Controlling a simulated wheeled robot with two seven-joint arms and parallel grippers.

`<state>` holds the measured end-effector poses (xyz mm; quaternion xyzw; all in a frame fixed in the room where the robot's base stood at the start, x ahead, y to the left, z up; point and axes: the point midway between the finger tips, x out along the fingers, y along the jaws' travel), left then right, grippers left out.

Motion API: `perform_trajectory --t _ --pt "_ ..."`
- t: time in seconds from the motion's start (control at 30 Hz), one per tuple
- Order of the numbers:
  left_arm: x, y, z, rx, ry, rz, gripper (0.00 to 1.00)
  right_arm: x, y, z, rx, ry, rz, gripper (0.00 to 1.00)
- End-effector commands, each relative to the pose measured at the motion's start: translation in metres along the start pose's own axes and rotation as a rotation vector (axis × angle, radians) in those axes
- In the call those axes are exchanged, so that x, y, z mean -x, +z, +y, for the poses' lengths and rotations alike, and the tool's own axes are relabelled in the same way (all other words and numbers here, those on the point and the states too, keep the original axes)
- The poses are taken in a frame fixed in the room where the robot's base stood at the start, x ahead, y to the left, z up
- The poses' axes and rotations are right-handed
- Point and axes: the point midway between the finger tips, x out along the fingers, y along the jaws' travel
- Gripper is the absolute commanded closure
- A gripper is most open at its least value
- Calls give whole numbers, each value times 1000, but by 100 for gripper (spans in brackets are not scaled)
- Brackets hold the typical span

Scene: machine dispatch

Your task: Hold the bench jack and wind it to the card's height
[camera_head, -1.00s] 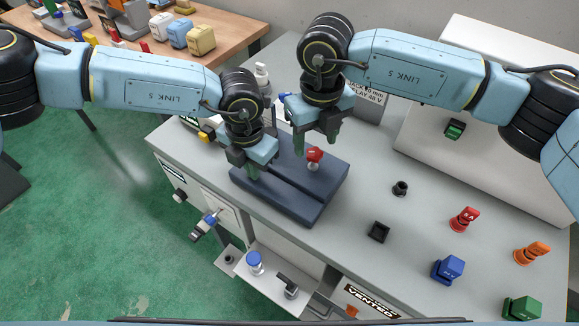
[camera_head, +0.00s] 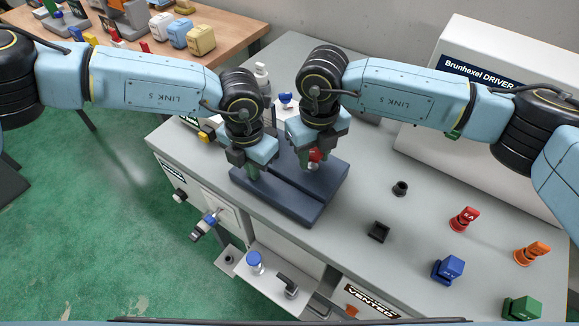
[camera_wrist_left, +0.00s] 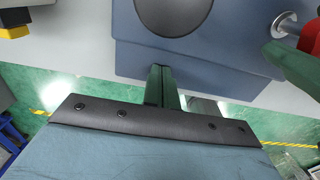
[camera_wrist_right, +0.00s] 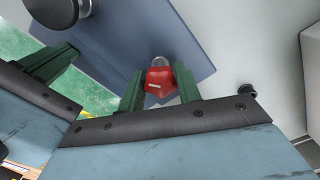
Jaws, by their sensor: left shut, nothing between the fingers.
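A dark round disc (camera_wrist_left: 172,12) sits above the block. A red knob (camera_wrist_right: 160,80) on a metal shaft is at its right side. My left gripper (camera_head: 253,172) is shut and empty, its tips against or just beside the block's near left side; contact is unclear. My right gripper (camera_wrist_right: 160,88) has its green fingers on either side of the red knob; whether they grip it cannot be told. The card is hidden behind my right arm.
Black sockets (camera_head: 379,231), a red piece (camera_head: 464,219), a blue piece (camera_head: 448,269), an orange piece (camera_head: 532,253) and a green piece (camera_head: 522,308) stand on the right of the bench. A white driver housing (camera_head: 470,110) stands behind.

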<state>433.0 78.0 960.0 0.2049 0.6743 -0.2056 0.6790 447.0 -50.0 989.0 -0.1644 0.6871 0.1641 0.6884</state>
Motion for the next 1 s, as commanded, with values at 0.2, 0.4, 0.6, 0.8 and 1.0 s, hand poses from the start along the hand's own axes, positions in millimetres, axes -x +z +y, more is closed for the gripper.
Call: perform_trajectory --t 0.2,0.4,0.6,0.8,1.0 --pt "-7 -5 -1 -1 -1 14 100 0 0 0 0 0 0 88" --pt "-7 -5 -1 -1 -1 14 100 0 0 0 -13 1 0 88" --pt "-7 -5 -1 -1 -1 13 100 -1 0 2 -227 3 0 88" --pt "-7 -5 -1 -1 -1 13 100 0 0 2 -416 2 0 88" --pt "-7 -5 -1 -1 -1 13 100 0 0 2 -439 3 0 88"
